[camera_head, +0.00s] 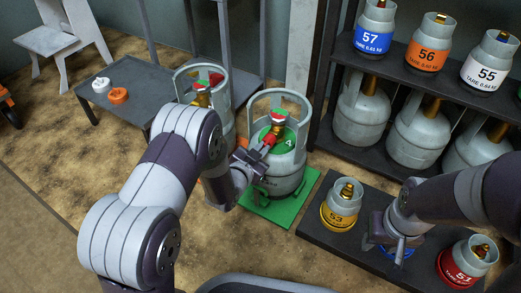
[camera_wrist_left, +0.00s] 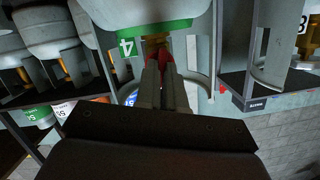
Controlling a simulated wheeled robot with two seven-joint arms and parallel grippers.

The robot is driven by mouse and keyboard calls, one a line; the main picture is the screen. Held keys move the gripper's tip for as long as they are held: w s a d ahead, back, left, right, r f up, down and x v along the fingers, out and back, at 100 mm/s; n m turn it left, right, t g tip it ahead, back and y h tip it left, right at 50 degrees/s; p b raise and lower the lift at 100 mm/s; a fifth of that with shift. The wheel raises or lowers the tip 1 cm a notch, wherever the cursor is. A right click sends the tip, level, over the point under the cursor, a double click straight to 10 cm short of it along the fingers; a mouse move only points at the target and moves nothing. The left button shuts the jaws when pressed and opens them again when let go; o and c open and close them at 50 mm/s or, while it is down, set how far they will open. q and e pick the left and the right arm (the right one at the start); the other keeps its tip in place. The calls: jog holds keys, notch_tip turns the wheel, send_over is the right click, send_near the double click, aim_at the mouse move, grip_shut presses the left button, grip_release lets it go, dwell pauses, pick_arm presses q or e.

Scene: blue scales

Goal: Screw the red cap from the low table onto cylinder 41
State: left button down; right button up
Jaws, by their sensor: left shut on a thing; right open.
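A grey gas cylinder (camera_head: 286,178) with a green band stands upright on a green mat (camera_head: 266,208). Only a "4" of its number shows; the rest is hidden. My left gripper (camera_head: 259,150) is shut on the red cap (camera_head: 269,139) at the cylinder's brass valve. In the left wrist view the red cap (camera_wrist_left: 158,62) sits between the fingertips, against or just before the brass outlet (camera_wrist_left: 154,44); whether it is threaded on I cannot tell. My right gripper (camera_head: 386,236) is open over a small blue-banded cylinder, away from the green one.
The low table (camera_head: 140,83) holds a white cap (camera_head: 101,85) and an orange cap (camera_head: 118,95). Another cylinder (camera_head: 215,82) stands close left of the green-banded one. Shelves with cylinders (camera_head: 361,112) stand right. Cylinders 53 (camera_head: 338,216) and 51 (camera_head: 466,262) stand on a dark platform.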

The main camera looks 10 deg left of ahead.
pick_arm(q)
jog(key=m, duration=0.1)
jog(key=m+y, duration=0.1)
jog(key=m, duration=0.1)
jog(key=m+t+b, duration=0.1)
jog(key=m, duration=0.1)
jog(key=shift+d+f, duration=0.15)
jog(key=shift+d, duration=0.1)
jog(key=shift+m, duration=0.3)
jog(key=m+t+y+b, duration=0.1)
jog(key=m, duration=0.1)
jog(key=shift+f+m, duration=0.1)
jog(key=shift+m, duration=0.2)
